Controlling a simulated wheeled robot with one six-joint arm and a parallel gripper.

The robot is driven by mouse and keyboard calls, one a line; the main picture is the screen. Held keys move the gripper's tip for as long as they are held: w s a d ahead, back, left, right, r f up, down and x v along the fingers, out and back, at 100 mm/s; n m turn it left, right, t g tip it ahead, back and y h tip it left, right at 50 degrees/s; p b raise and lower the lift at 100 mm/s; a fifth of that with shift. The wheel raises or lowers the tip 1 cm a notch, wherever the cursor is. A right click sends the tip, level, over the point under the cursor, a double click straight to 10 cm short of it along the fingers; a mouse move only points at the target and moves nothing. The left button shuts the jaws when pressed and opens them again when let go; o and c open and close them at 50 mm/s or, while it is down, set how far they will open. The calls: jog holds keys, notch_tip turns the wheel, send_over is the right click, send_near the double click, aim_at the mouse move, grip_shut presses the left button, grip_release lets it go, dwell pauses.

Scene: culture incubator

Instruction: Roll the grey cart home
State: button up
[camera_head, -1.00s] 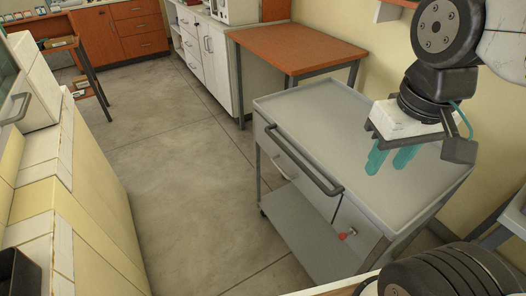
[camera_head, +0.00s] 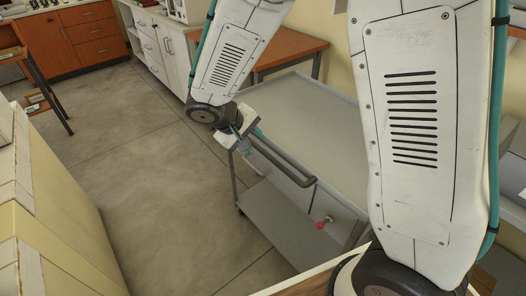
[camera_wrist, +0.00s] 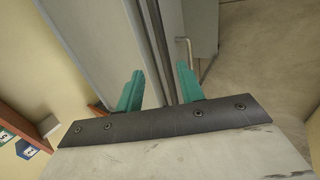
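The grey cart (camera_head: 318,112) stands on the floor with its flat, empty top, dark push bar (camera_head: 288,166) and lower shelf in view. A red knob (camera_head: 321,223) sits on its near side. My gripper (camera_head: 244,143) is at the far end of the push bar, pointing down. In the wrist view my gripper (camera_wrist: 158,88) shows two teal fingers apart, and the push bar (camera_wrist: 158,40) runs between them in the picture. The cart's top (camera_wrist: 98,32) lies left of the bar. I cannot tell whether the fingers touch the bar.
An orange-topped table (camera_head: 290,48) stands behind the cart by the wall. White cabinets (camera_head: 160,38) and orange drawers (camera_head: 82,33) line the back. A pale counter (camera_head: 55,220) is at the left. Open grey floor (camera_head: 150,170) lies between it and the cart.

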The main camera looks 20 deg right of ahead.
aim_at(265, 154)
jog(key=x, duration=0.8)
jog(key=shift+w+a+f, duration=0.15)
jog(key=shift+a+f, duration=0.05)
jog(key=shift+f, duration=0.05)
grip_shut()
